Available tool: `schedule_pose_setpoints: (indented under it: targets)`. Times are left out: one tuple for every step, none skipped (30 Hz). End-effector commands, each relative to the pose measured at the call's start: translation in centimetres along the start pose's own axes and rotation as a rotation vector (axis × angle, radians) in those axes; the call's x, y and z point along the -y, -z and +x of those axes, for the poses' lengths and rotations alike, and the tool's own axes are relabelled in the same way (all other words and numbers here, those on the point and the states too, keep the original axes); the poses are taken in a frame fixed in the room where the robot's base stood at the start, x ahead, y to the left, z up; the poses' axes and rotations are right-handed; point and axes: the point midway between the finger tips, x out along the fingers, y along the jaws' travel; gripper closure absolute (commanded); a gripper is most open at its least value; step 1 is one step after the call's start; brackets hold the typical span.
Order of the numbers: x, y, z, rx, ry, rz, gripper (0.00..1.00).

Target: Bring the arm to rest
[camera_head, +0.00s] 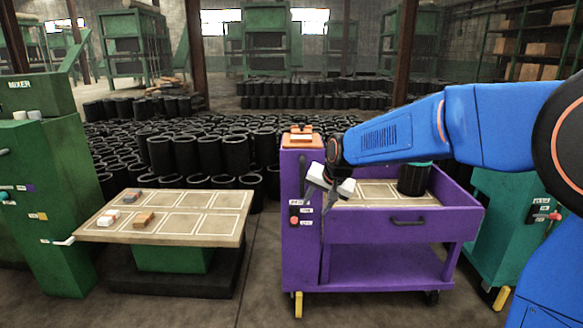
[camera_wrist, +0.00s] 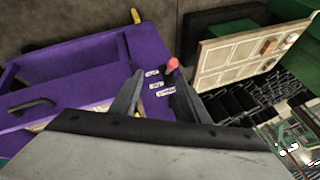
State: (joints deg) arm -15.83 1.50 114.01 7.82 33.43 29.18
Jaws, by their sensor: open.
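My blue arm reaches in from the right in the head view, over the purple cart (camera_head: 375,228). My gripper (camera_head: 320,208) hangs tilted downward at the cart's left end, in front of its control post. In the wrist view my gripper (camera_wrist: 158,92) shows two dark fingers spread apart with nothing between them. The cart's purple side (camera_wrist: 75,65) with white labels and a red knob (camera_wrist: 173,64) lies beyond the fingers. Whether the gripper touches the cart cannot be told.
A black sleeve (camera_head: 414,181) stands on the cart's top. An orange device (camera_head: 301,137) sits on the post. A marked table (camera_head: 190,212) with several small blocks stands left, beside a green mixer (camera_head: 45,190). Many black sleeves (camera_head: 200,155) fill the floor behind. Open floor lies between table and cart.

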Motion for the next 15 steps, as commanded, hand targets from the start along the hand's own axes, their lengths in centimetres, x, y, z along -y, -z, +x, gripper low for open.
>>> schedule_pose_setpoints:
  targets:
    - [-1.3,-0.6,-1.8,-0.005,-0.006,-0.014,0.58]
    - [-2.0,-1.0,-2.6,-0.005,-0.011,-0.024,0.58]
    - [-3.0,-1.6,-3.7,-0.005,-0.019,-0.036,0.58]
    - [-3.7,-2.0,-4.5,-0.006,-0.024,-0.046,0.58]
    - [-4.5,-2.5,-5.3,-0.005,-0.029,-0.055,0.58]
    - [-5.4,-3.1,-6.3,-0.004,-0.036,-0.068,0.58]
    - [-6.1,-3.6,-7.0,-0.004,-0.041,-0.077,0.58]
    - [-6.8,-4.2,-7.8,-0.004,-0.047,-0.087,0.58]
    - [-7.8,-4.9,-8.7,-0.002,-0.054,-0.099,0.58]
    - [-8.5,-5.5,-9.4,-0.002,-0.060,-0.109,0.58]
    - [-9.2,-6.0,-10.1,-0.002,-0.065,-0.119,0.58]
    - [-10.2,-6.8,-10.9,0.000,-0.073,-0.130,0.58]
    - [-10.8,-7.4,-11.6,0.000,-0.078,-0.140,0.58]
    - [-11.5,-8.1,-12.2,0.001,-0.083,-0.149,0.58]
    - [-12.4,-8.9,-12.9,0.003,-0.090,-0.162,0.58]
